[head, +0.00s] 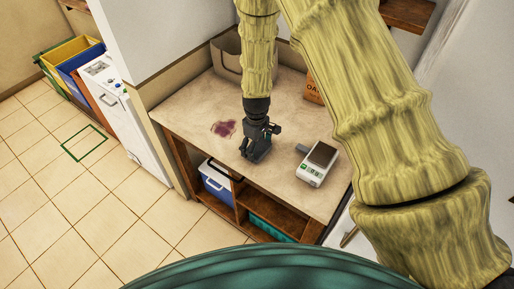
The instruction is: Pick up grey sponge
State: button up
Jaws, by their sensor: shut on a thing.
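My gripper (257,148) points down over the front part of the countertop (190,105), between a purple stain and a white scale. It is shut on a dark grey block, which I take to be the grey sponge (258,155). The fingers and the block are close in colour, and the gripper hides part of the block. I cannot tell whether the block touches the countertop.
The white scale (318,163) with a dark plate stands to the right, with a small grey piece (302,148) beside it. The purple stain (224,128) is to the left. A beige bin (228,62) and brown box (313,92) stand behind. Shelves below hold a blue-and-white cooler (216,183).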

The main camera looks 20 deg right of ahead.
jog(key=shift+r, duration=0.1)
jog(key=shift+r+b, duration=1.05)
jog(key=shift+r, duration=0.3)
jog(key=s+a+r+b, duration=0.1)
jog(key=s+b, duration=0.4)
jog(key=s, duration=1.1)
jog(key=shift+a+r, duration=0.35)
jog(key=shift+r, duration=0.15)
